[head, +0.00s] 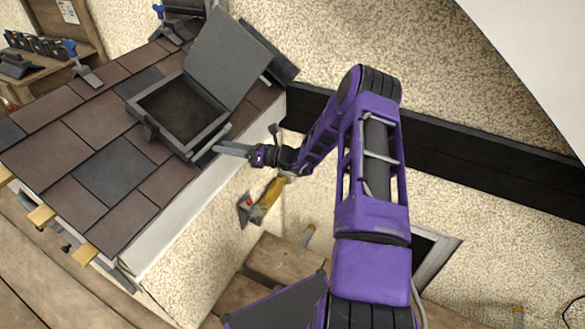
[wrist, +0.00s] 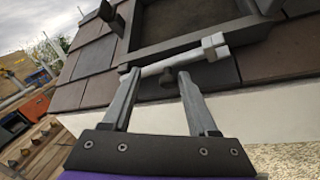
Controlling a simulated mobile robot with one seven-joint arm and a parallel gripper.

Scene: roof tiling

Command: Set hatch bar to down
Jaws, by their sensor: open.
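The roof hatch (head: 181,107) has a dark square frame, and its lid (head: 226,59) stands open, tilted up at the back. In the wrist view a light grey hatch bar (wrist: 200,52) runs along the near edge of the hatch frame (wrist: 178,43), rising a little to the right. My gripper (head: 222,148) is at the hatch's near right corner. I cannot tell whether the fingers touch the bar.
Brown and grey roof tiles (head: 60,147) surround the hatch. A white roof edge (head: 186,211) drops off below it. A yellow tool (head: 268,198) is on the speckled wall below my gripper. A dark beam (head: 480,165) runs along the wall at right.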

